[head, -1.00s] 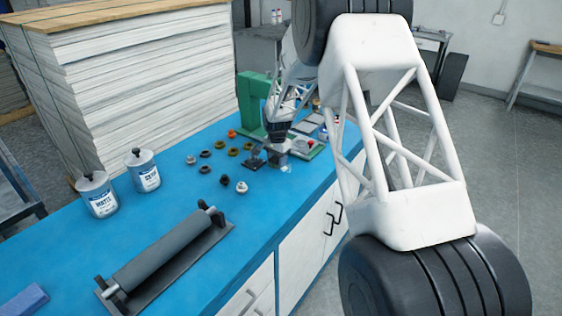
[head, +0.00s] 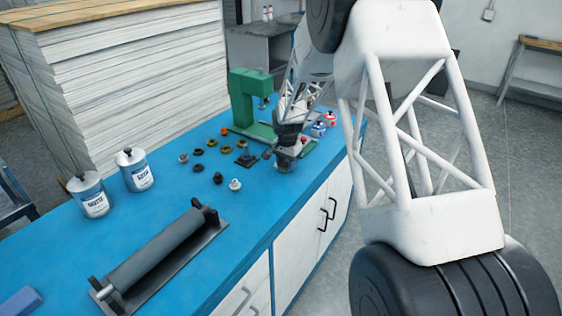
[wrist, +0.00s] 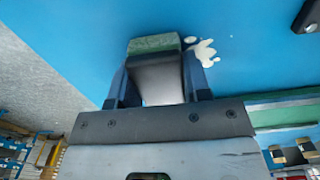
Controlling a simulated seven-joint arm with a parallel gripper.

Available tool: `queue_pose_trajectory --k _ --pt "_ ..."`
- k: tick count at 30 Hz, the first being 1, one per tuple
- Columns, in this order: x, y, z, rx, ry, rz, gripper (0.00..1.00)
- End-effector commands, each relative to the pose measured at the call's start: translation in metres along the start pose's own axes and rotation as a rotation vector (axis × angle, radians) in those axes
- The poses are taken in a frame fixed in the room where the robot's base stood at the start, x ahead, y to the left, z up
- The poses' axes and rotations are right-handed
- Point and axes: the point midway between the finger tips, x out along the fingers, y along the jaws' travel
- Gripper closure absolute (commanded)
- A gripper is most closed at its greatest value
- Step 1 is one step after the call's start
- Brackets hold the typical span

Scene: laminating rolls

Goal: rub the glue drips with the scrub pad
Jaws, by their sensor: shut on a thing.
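My gripper (wrist: 155,85) is shut on the scrub pad (wrist: 154,44), a dark block with a green face. The pad is low over the blue bench top, close to its edge; I cannot tell if it touches. White glue drips (wrist: 206,53) lie just right of the pad in the wrist view, partly hidden by a fingertip. In the head view my gripper (head: 286,164) points down by the front edge of the bench, in front of the green press. The pad and drips are not clear there.
A green press (head: 245,100) stands behind my gripper, with small bottles (head: 318,130) to its right. Several small rings and knobs lie left of the gripper. Two cans (head: 88,197) and a grey roller (head: 155,250) are nearer the camera.

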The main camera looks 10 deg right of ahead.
Motion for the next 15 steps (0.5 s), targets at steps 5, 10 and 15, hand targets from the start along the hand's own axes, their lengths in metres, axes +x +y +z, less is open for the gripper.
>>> queue_pose_trajectory --k 5,10,15 --pt "-0.033 -0.002 0.0 -0.001 0.002 -0.002 0.82" --pt "-0.046 -0.002 0.0 -0.001 0.002 -0.002 0.82" --pt "-0.061 -0.002 0.0 -0.001 0.001 -0.001 0.82"
